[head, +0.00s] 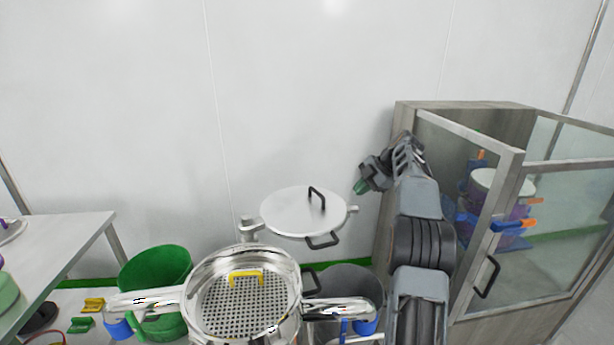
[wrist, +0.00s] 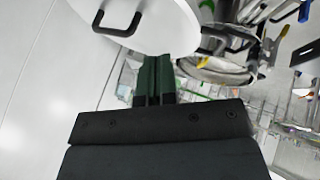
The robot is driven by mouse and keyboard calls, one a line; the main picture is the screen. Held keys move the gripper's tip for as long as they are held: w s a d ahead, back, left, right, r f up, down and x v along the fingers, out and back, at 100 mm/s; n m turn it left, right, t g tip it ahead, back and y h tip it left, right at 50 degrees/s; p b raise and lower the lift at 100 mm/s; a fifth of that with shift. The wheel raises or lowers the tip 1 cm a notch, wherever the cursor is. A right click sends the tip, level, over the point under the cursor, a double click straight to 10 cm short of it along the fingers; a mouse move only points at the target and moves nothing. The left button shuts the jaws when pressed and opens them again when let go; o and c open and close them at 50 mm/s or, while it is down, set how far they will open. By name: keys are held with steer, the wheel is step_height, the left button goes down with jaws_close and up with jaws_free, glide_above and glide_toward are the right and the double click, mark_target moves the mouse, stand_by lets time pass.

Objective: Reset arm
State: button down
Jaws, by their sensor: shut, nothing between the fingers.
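My gripper (head: 361,187) is raised to the right of centre in the head view, in front of the cabinet's left edge. In the wrist view its dark green fingers (wrist: 153,80) are together with nothing between them. A round grey lid (head: 290,212) with black handles is swung up to the left of the gripper, apart from it. The lid also shows at the top of the wrist view (wrist: 165,30). Below the lid is an open steel vessel (head: 290,265) with a perforated plate (head: 245,308) and a yellow handle inside.
A cabinet (head: 515,160) with glass panels stands at the right and holds stacked containers (head: 490,190). A green bin (head: 155,268) and a grey bin (head: 350,280) stand beside the vessel. A table (head: 68,240) is at the left. The wall space above the lid is clear.

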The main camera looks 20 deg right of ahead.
steer(key=s+a+f+m+g+h, duration=0.25)
steer(key=s+f+m, duration=0.4)
steer(key=m, duration=0.95)
steer(key=s+a+r+m+t+h+p, duration=0.1)
steer(key=s+a+m+t+h+p, duration=0.1)
steer(key=s+a, duration=1.8)
steer(key=shift+s+a+r+m+h+p, duration=0.4)
steer(key=shift+s+m+h+p, duration=0.35)
steer(key=shift+s+p, duration=0.55)
